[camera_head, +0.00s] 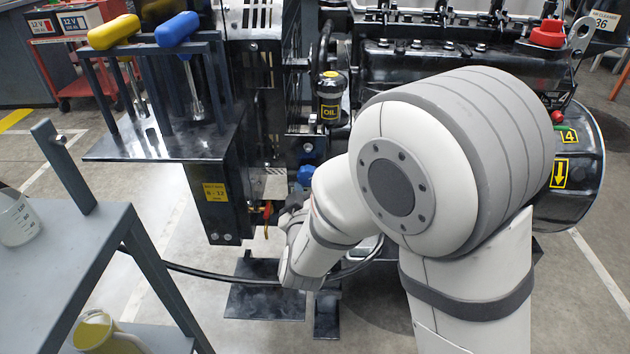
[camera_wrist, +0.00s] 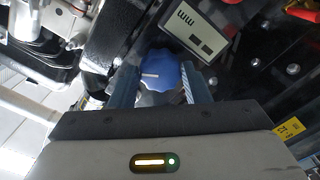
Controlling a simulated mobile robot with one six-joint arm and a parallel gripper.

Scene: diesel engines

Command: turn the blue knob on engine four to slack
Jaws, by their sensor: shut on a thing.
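The blue knob (camera_wrist: 160,70) sits between the two fingers of my gripper (camera_wrist: 158,88) in the wrist view, and the gripper is shut on it. A white pointer line shows on the knob's face, lying roughly level and toward its left side. A pale gauge with dark marks (camera_wrist: 197,32) is just above and right of the knob. In the head view a small part of the blue knob (camera_head: 306,175) shows beside my wrist, on the engine's lower front. No slack marking is readable.
A stand with a yellow-handled tool (camera_head: 114,32) and a blue-handled tool (camera_head: 177,29) is at left. A grey bench (camera_head: 60,270) holds a beaker (camera_head: 17,217). A black hose (camera_head: 200,272) runs low across the floor.

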